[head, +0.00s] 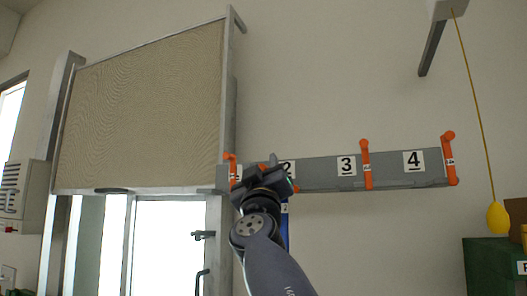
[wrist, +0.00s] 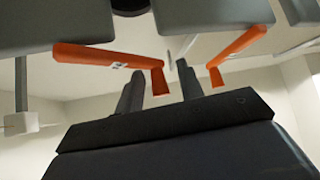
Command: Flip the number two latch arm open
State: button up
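The number two latch arm is orange and mostly hidden behind my gripper in the head view; orange bits (head: 263,168) show beside the gripper, near the "2" plate (head: 288,167). My gripper (head: 268,168) is raised in front of the grey latch bar (head: 325,171). In the wrist view, my gripper's two dark fingers (wrist: 160,88) stand apart. An orange arm with a small white label (wrist: 105,60) reaches in from the left, its bent end appearing between the fingers. I cannot tell whether they touch. A second orange arm (wrist: 238,49) shows at the right.
Orange latch arms at number one (head: 232,166), three (head: 366,165) and four (head: 449,158) stand along the bar. A large beige panel in a grey frame (head: 228,105) is at left. A yellow pull weight (head: 498,217) hangs at right above a green box (head: 490,265).

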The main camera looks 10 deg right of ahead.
jog(key=shift+p+x, duration=0.4)
jog(key=shift+x, duration=0.45)
jog(key=shift+c, duration=0.4)
grip_shut()
